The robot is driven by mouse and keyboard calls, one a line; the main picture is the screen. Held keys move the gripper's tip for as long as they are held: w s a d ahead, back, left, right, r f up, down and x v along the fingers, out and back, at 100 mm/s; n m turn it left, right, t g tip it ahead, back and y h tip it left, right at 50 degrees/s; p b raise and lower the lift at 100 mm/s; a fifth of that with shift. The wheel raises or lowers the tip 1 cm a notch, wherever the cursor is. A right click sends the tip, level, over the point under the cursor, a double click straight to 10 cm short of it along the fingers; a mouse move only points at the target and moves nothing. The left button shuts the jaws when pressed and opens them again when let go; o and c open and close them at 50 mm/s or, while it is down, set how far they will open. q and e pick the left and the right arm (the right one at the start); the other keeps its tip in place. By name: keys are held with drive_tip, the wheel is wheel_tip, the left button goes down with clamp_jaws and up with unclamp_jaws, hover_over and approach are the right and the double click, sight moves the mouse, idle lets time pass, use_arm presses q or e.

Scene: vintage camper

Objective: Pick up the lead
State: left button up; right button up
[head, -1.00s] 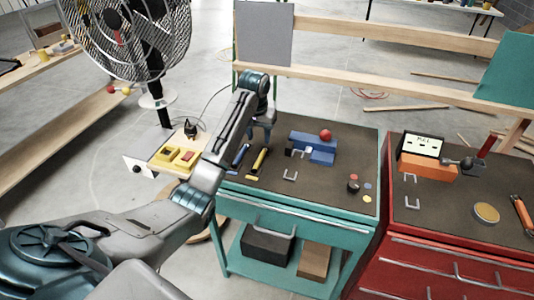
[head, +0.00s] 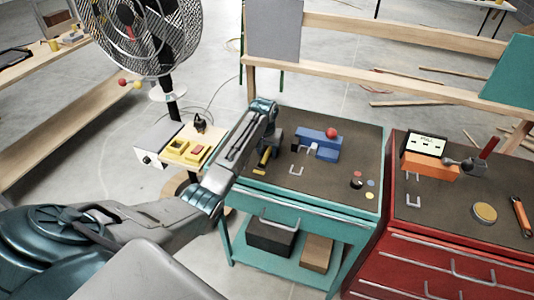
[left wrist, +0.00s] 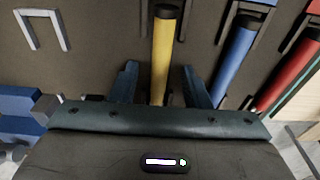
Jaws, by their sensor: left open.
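No thing in view is plainly marked as the lead. My left gripper (left wrist: 163,90) is open above the bench, with one finger on each side of the yellow rod. I cannot tell whether the fingers touch it. My arm hides part of this spot in the head view. My right gripper is not in view.
A blue block (head: 318,140) with a red ball (head: 332,132) stands right of the gripper. A metal staple-shaped handle (head: 296,170) is nearby. The red bench (head: 450,215) bears an orange block (head: 430,165). A fan (head: 135,40) and small side table (head: 190,148) stand left.

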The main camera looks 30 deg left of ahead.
use_arm(q)
drive_tip(key=shift+c, duration=1.3)
clamp_jaws()
